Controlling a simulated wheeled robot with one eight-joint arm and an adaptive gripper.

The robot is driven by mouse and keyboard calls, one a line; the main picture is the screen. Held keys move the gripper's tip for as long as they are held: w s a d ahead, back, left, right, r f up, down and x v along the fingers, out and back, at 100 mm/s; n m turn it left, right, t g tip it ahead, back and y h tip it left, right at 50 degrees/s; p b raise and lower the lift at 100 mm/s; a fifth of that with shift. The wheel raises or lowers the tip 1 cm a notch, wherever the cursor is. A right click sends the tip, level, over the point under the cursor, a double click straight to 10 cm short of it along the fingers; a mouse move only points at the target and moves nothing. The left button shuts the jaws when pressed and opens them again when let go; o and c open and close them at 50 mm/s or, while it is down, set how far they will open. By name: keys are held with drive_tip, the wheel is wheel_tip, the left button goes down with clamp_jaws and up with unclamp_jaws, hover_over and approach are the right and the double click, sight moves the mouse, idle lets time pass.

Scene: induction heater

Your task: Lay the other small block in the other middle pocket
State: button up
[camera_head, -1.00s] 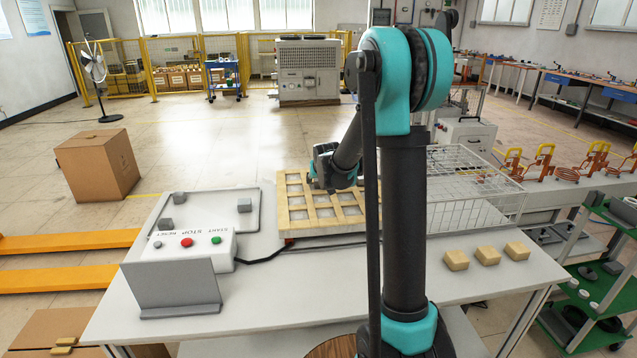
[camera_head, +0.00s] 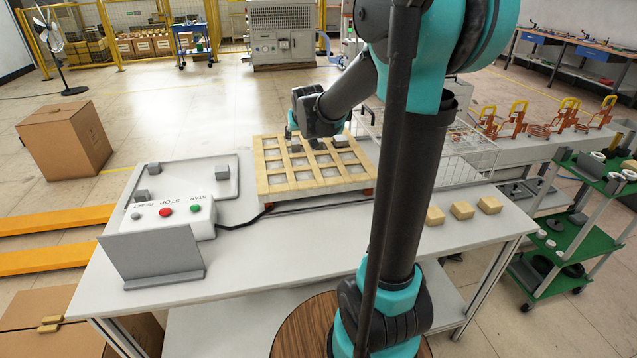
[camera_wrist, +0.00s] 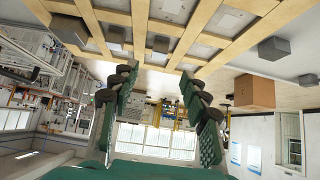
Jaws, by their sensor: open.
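The wooden pocket tray (camera_head: 316,183) lies on the white table. A small grey block (camera_head: 295,148) sits in a far-row pocket; it also shows in the wrist view (camera_wrist: 161,43). A second small grey block (camera_wrist: 115,35) sits in the neighbouring middle pocket in the wrist view; in the head view it is partly hidden by my gripper. A larger grey block (camera_head: 340,141) sits at the far right corner of the tray and also shows in the wrist view (camera_wrist: 68,29). My gripper (camera_wrist: 158,76) is open and empty, above the far edge of the tray, apart from the blocks.
A grey plate (camera_head: 190,200) at left bears several grey blocks (camera_head: 222,172). In front of it are a button box (camera_head: 180,217) and an upright grey panel (camera_head: 150,255). A wire basket (camera_head: 465,160) stands right of the tray. Tan blocks (camera_head: 462,210) lie at the front right.

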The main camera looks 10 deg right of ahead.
drive_tip(key=s+d+f+g, duration=0.1)
drive_tip(key=s+f, duration=0.4)
drive_tip(key=s, duration=0.6)
drive_tip(key=s+d+f+g, duration=0.1)
drive_tip(key=s+f, duration=0.4)
drive_tip(key=s, duration=0.6)
drive_tip(key=s+d+f+g, duration=0.2)
drive_tip(key=s+f, duration=0.3)
drive_tip(key=s, duration=0.6)
drive_tip(key=shift+g, duration=0.4)
